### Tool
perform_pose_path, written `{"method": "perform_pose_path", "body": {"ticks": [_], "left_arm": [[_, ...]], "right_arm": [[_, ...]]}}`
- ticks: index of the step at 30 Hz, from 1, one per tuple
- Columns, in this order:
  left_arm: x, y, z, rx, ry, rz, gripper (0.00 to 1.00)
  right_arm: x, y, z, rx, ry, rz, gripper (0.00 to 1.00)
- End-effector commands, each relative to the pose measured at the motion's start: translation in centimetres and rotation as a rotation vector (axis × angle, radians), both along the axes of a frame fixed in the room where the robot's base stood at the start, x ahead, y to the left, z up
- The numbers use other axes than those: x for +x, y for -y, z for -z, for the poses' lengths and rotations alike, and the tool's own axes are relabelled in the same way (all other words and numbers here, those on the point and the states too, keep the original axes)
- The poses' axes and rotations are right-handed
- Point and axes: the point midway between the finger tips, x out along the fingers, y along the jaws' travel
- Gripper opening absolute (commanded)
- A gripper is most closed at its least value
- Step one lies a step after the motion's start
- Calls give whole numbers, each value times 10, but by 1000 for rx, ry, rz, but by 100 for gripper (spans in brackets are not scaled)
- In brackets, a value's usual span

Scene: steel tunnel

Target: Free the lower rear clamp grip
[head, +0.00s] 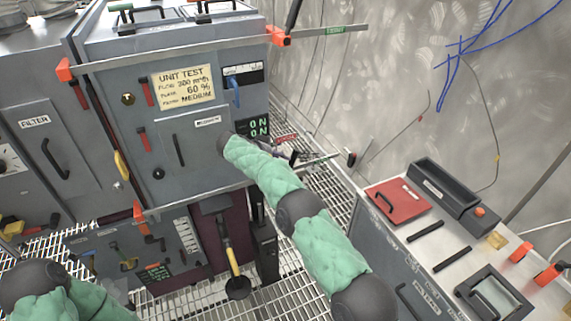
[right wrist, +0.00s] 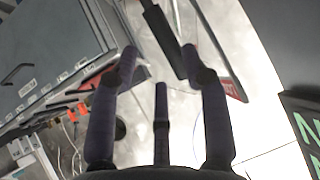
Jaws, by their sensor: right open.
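A grey test unit (head: 205,105) carries clamp bars at its top and bottom, with orange jaws. The lower clamp bar (head: 318,160) runs along the unit's bottom edge and out to the right behind my right arm, ending by a small dark and red piece (head: 350,158). My right gripper (head: 290,155) is beside the unit's right side, small and partly hidden by my forearm. In the right wrist view its fingers (right wrist: 159,58) are spread open. A dark bar-shaped grip (right wrist: 165,42) lies ahead between the fingertips; I cannot tell whether they touch it. My left gripper is out of view.
The upper clamp bar (head: 175,55) crosses the unit's top, with an orange jaw (head: 279,36) at its right. A console with a red panel (head: 397,201) stands at the right. Metal grating (head: 305,285) forms the floor. A grey wall (head: 400,85) is behind.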

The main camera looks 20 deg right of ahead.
Motion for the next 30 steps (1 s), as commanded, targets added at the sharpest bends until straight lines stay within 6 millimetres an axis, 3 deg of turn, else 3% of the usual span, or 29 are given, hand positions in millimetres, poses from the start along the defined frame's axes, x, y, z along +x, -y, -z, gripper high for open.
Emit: {"method": "perform_pose_path", "body": {"ticks": [6, 12, 27, 30], "left_arm": [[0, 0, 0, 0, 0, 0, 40], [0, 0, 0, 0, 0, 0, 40], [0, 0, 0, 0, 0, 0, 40], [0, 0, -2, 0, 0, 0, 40]], "right_arm": [[-9, -28, -25, 1, 0, -2, 47], [-13, -39, -35, 1, -2, 0, 47], [-14, -41, -36, 1, -3, -1, 47], [-14, -42, -25, 11, -36, -32, 47]]}}
